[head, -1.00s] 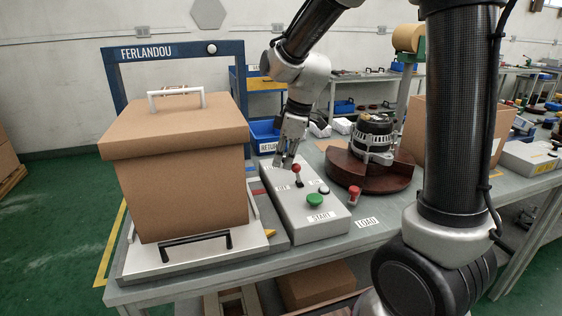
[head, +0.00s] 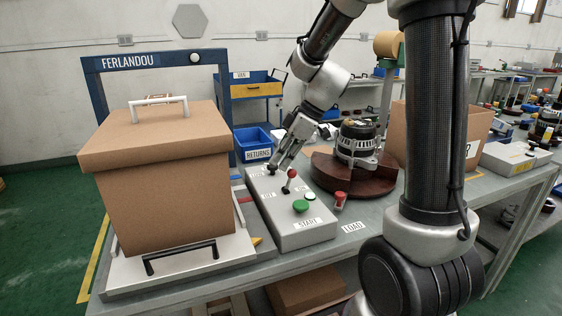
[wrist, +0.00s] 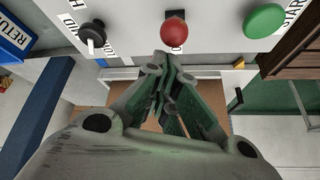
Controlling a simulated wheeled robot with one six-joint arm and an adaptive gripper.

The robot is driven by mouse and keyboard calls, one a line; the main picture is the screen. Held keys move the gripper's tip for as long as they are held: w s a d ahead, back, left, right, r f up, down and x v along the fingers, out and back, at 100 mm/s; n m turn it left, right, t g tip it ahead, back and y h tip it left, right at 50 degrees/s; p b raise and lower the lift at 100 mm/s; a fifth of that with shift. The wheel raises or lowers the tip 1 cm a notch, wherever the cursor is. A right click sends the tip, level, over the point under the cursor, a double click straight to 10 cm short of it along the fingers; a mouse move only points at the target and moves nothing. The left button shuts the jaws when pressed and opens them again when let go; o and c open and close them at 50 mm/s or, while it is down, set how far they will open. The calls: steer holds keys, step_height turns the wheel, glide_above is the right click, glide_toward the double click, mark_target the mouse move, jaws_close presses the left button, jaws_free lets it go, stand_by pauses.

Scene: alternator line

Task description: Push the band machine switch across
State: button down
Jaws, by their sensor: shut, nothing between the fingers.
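The band machine's grey control box (head: 305,235) lies on the bench beside the carton. Its switch is a short lever with a red ball (head: 291,173), standing between labels that seem to read OFF at left and ON at right. The ball also shows in the wrist view (wrist: 173,28). My gripper (head: 277,166) is shut and empty, low over the box's far end, just left of and behind the ball. In the wrist view its closed fingers (wrist: 163,62) point toward the ball; I cannot tell whether they touch it. A black knob (wrist: 92,35) sits to one side.
A green START button (head: 300,206) and a white button (head: 310,195) are on the box's near end. A large carton (head: 160,190) stands at left. A red-topped peg (head: 340,198) and an alternator (head: 358,145) on a brown round stand are at right.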

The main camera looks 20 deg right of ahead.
steer(key=shift+r, duration=0.6)
steer(key=w+a+r+v, duration=0.1)
steer(key=v, duration=0.8)
steer(key=shift+w+a, duration=0.2)
steer(key=shift+w, duration=0.05)
steer(key=shift+r, duration=0.1)
